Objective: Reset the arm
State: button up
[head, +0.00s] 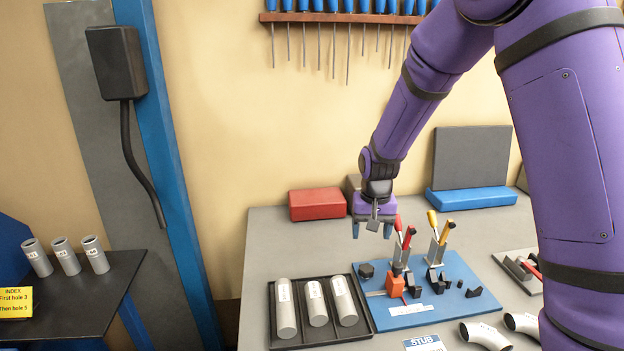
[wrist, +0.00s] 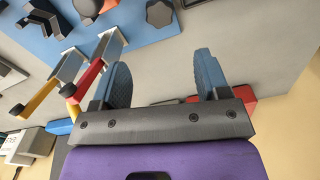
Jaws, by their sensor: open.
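My purple arm reaches down from the upper right in the head view. My gripper (head: 372,230) hangs fingers down above the back of the grey table (head: 262,238), just behind the blue fixture board (head: 440,312). In the wrist view my gripper (wrist: 166,85) has its two blue fingers spread apart with nothing between them. The red-handled clamp (head: 406,240) stands close to the right of the fingers; it also shows beside the left finger in the wrist view (wrist: 92,80). I cannot tell whether they touch.
A black tray (head: 272,318) with several grey tubes lies front left of the board. A yellow-handled clamp (head: 438,242) stands to the right. A red box (head: 316,204) and a blue block (head: 470,198) sit at the back. Bent pipes (head: 484,335) lie at the front right.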

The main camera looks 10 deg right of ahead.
jog(key=s+d+r+n+t, duration=0.1)
jog(key=s+d+r, duration=0.1)
jog(key=s+r, duration=0.5)
jog(key=s+d+r+t, duration=0.15)
jog(key=s+r, duration=0.25)
jog(key=r, duration=0.6)
jog(key=s+d+r+t, duration=0.1)
jog(key=s+r, duration=0.1)
jog(key=s, duration=0.4)
jog(key=s+d+r, duration=0.1)
jog(key=s+r, duration=0.2)
jog(key=s, duration=0.3)
jog(key=s+d+r+n+t, duration=0.1)
jog(key=s+r, duration=0.2)
jog(key=s, duration=0.3)
jog(key=shift+s+t, duration=0.35)
jog(key=shift+d+r, duration=0.1)
